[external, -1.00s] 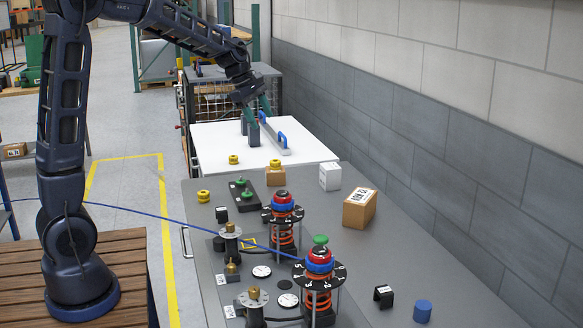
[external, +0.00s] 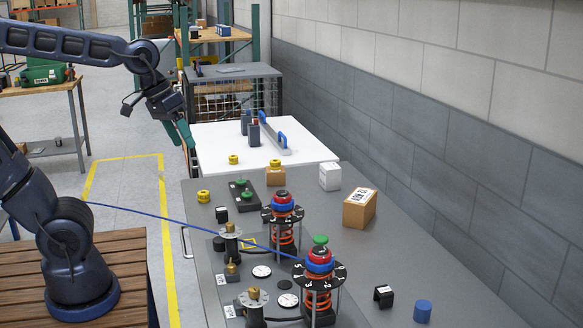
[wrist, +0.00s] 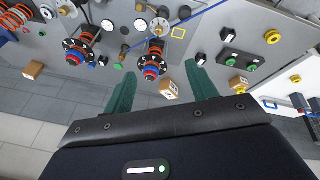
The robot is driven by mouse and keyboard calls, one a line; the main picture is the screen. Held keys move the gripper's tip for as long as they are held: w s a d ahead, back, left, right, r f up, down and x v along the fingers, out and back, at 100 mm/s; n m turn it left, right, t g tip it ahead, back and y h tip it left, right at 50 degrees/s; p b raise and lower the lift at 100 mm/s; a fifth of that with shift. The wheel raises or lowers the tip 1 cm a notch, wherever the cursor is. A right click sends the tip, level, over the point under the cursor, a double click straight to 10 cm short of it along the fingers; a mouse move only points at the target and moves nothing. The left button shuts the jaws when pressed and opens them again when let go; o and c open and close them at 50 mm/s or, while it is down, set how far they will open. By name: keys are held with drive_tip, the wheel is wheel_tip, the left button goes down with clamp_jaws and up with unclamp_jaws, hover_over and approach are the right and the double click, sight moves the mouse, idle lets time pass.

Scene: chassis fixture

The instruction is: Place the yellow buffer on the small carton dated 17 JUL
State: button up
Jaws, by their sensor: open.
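My gripper (external: 184,138) hangs open and empty at the left edge of the white tabletop. Its green fingers stand apart in the wrist view (wrist: 160,70). One yellow buffer (external: 203,196) stands on the grey bench at its left edge; it also shows in the wrist view (wrist: 272,37). A second yellow buffer (external: 233,159) is on the white top. A third yellow buffer (external: 275,163) sits on a small brown carton (external: 275,177). A larger brown carton (external: 360,209) with a label lies to the right. I cannot read any date.
A white box (external: 330,176) stands right of the small carton. A black block with green knobs (external: 243,194) and two spring posts (external: 283,219) (external: 319,273) crowd the grey bench. A blue-ended bar (external: 271,136) and dark blocks stand on the white top. A blue cable crosses the bench.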

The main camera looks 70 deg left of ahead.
drive_tip(key=s+d+f+m, duration=0.2)
drive_tip(key=s+m, duration=0.3)
drive_tip(key=s, duration=0.1)
drive_tip(key=shift+s+d+f+y, duration=0.25)
drive_tip(key=shift+s+y, duration=0.05)
drive_tip(key=shift+s, duration=0.1)
drive_tip(key=o, duration=0.6)
drive_tip(key=shift+w+a+r, duration=0.1)
drive_tip(key=shift+w, duration=0.05)
drive_tip(key=o, duration=0.3)
drive_tip(key=w+a+n, duration=0.1)
drive_tip(key=w, duration=0.1)
drive_tip(key=w+a+r+n, duration=0.1)
drive_tip(key=w+n, duration=0.1)
drive_tip(key=w, duration=0.1)
drive_tip(key=w+a+r+n+g, duration=0.1)
drive_tip(key=w, duration=0.2)
drive_tip(key=shift+r+n, duration=0.25)
drive_tip(key=shift+n, duration=0.05)
drive_tip(key=shift+o, duration=0.2)
drive_tip(key=w+a+f+n+g, duration=0.25)
drive_tip(key=w+a+n, duration=0.55)
drive_tip(key=w, duration=0.4)
drive_tip(key=w+a+f+n+g, duration=0.1)
drive_tip(key=w+a+f+n, duration=0.35)
drive_tip(key=w+a, duration=0.7)
wheel_tip(320, 180, down, 10)
drive_tip(key=shift+w+d+r+n, duration=0.15)
drive_tip(key=shift+d+r+n, duration=0.05)
drive_tip(key=shift+d+n, duration=0.2)
